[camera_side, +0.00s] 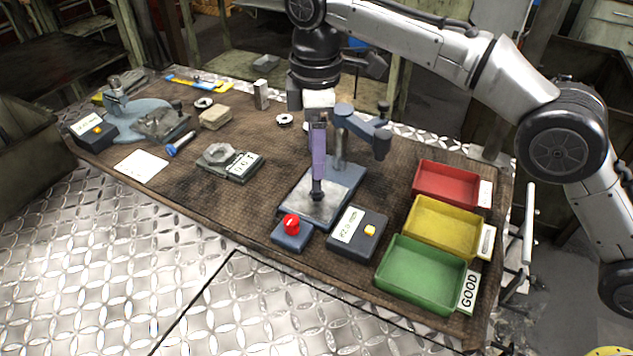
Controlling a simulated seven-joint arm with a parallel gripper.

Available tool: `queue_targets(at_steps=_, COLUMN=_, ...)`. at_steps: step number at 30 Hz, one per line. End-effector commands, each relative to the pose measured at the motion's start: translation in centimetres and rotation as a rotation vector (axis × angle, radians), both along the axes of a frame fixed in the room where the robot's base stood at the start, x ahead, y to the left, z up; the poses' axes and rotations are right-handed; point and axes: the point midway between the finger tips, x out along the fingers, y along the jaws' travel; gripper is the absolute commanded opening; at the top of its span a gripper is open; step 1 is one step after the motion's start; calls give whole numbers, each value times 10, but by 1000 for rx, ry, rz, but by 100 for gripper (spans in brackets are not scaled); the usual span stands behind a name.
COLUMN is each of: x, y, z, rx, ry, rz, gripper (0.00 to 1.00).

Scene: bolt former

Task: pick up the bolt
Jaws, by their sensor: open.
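My gripper (319,172) points straight down over a blue-grey stand (344,178) with a flat base plate and an upright post. A purple finger shows, and the second finger is hidden behind it or too small to make out. A small dark piece (318,195), which looks like the bolt, stands on the plate right at the fingertips. I cannot tell whether the fingers are around it or just above it. The jaws are open and do not grip it.
Red (447,187), yellow (441,228) and green (421,275) bins stand at the right. A red button box (292,234) and a dark display box (357,234) stand in front of the stand. A scale (231,162), a paper sheet (141,166) and other tools lie left.

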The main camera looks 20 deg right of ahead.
Motion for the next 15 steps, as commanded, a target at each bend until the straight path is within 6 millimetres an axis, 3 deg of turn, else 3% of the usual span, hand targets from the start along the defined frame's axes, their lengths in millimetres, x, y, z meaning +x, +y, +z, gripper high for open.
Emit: queue_targets(at_steps=15, x=-1, y=-1, z=-38, rx=-3, ry=5, rz=-1, gripper=65)
